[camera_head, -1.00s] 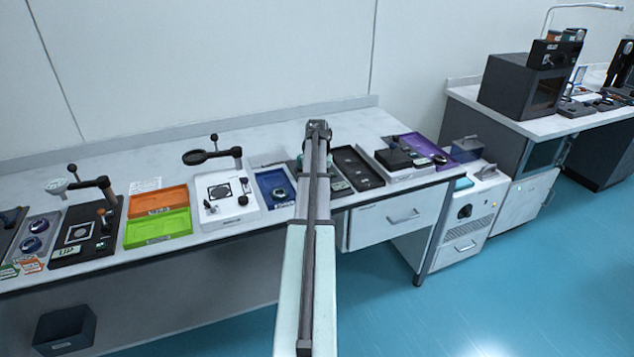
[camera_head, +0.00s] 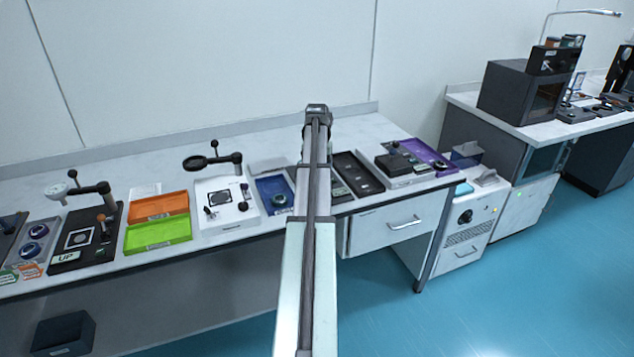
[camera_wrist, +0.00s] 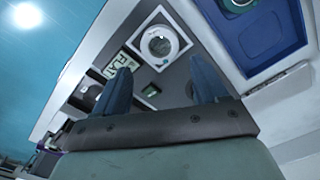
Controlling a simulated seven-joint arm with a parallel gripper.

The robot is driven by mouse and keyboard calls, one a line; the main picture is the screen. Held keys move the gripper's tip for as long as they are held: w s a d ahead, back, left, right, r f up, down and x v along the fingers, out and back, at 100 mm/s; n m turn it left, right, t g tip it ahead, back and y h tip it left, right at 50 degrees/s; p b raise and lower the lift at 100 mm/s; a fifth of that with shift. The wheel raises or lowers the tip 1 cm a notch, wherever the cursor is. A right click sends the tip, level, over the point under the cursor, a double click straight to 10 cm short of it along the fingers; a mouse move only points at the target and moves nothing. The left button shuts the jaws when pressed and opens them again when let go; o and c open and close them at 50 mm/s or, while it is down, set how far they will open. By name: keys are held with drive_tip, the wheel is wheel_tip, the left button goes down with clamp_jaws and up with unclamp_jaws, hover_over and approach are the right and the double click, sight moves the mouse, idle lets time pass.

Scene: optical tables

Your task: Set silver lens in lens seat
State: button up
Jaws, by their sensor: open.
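My gripper (camera_wrist: 161,68) is open and empty in the wrist view, its two fingers spread above a grey tray. Beyond the fingertips, a round silver-grey disc in a pale ring (camera_wrist: 159,42) sits on a white square, beside a label reading "FLAT" (camera_wrist: 124,62); it may be the silver lens, but I cannot be sure. In the head view my arm hides the gripper and part of this tray (camera_head: 338,188). A white stand (camera_head: 245,222) with a dark ring on an arm (camera_head: 195,163) is to the left; I cannot tell whether it is the lens seat.
A blue tray (camera_head: 262,184) with a round part is just left of my arm. Orange (camera_head: 158,206) and green (camera_head: 158,232) trays and a black "UP" stand (camera_head: 85,262) are further left. A black tray (camera_head: 358,172) and purple tray (camera_head: 430,153) are right.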

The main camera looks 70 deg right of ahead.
drive_tip(key=shift+r, duration=2.45)
